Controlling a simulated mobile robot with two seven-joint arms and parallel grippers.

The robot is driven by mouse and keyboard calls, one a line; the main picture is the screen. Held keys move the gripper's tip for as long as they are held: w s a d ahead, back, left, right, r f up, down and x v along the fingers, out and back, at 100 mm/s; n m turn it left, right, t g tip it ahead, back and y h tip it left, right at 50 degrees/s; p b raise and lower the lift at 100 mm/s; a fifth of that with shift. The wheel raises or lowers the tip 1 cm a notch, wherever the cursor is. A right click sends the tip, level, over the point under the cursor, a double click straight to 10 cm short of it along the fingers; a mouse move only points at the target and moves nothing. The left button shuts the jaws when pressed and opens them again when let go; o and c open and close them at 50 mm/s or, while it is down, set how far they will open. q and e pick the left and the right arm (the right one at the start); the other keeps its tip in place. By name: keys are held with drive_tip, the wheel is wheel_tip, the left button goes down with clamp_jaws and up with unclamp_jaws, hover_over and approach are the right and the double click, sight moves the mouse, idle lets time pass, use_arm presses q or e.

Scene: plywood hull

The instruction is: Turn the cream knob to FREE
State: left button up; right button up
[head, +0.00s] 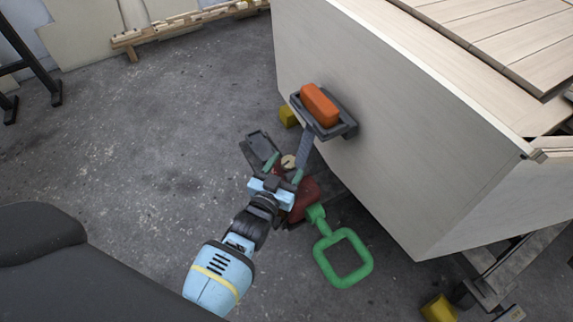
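The cream knob (288,161) is small and round, low beside the plywood hull. Only part of it shows, and no FREE marking or pointer can be read on it. My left gripper (284,169) comes up from the bottom of the head view, with its two green-tipped fingers spread apart. The knob shows at the gap between the fingertips, nearer the far side. I cannot tell whether the fingers touch it. My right gripper is not in view.
A dark grey part (258,146) and a red part (306,194) flank the knob. A green square handle (368,262) stands to the right. An orange block (319,104) sits in a dark holder (346,128) on the pale hull (430,130). The left floor is clear.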

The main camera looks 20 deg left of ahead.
use_arm(q)
drive_tip(key=shift+s, duration=0.25)
drive_tip(key=s+p, duration=0.2)
drive_tip(key=s, duration=0.4)
drive_tip(key=shift+s+a+r, duration=0.1)
drive_tip(key=shift+s+a, duration=0.05)
drive_tip(key=shift+s, duration=0.5)
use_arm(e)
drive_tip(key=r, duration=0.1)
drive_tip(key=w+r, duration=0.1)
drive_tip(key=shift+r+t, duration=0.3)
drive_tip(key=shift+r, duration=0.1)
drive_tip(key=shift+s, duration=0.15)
